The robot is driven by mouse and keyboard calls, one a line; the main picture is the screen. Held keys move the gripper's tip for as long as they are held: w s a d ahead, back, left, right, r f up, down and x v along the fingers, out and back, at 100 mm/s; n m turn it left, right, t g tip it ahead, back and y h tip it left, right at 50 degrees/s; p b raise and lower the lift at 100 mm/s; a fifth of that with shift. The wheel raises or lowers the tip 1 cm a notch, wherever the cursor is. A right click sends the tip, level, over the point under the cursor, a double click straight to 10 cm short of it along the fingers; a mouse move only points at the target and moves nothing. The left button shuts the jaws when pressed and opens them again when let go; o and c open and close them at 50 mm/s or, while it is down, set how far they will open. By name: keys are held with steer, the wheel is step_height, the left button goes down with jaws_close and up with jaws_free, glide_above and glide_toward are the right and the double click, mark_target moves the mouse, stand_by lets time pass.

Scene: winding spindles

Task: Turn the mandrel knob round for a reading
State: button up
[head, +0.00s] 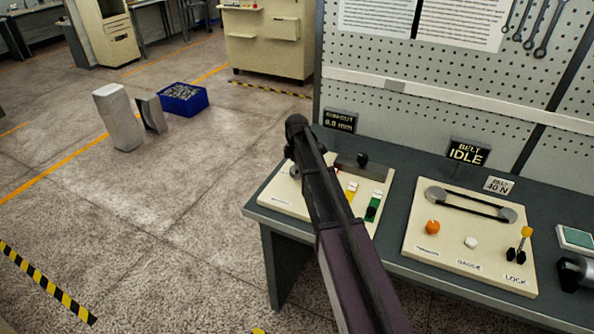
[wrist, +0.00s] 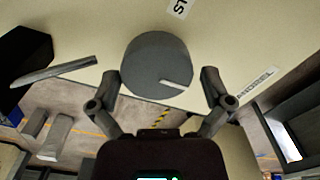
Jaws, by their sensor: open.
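The mandrel knob (wrist: 155,58) is a round dark grey disc with a white index mark near its lower right edge, in the wrist view. A partly cut-off label ending "ANDREL" (wrist: 255,81) is on the beige panel beside it. My gripper (wrist: 161,82) is open, with one finger on each side of the knob and a small gap visible at both sides. A runout display (head: 340,121) behind the panel appears to read 0.0 mm.
A grey bar (wrist: 55,72) and a black block (wrist: 22,62) stand left of the knob in the wrist view. Yellow and green switches (head: 372,208) are right of my arm. Further right is a belt panel (head: 450,270) with an IDLE display (head: 468,152).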

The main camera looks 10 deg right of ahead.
steer(key=shift+w+m, duration=0.1)
steer(key=shift+m, duration=0.3)
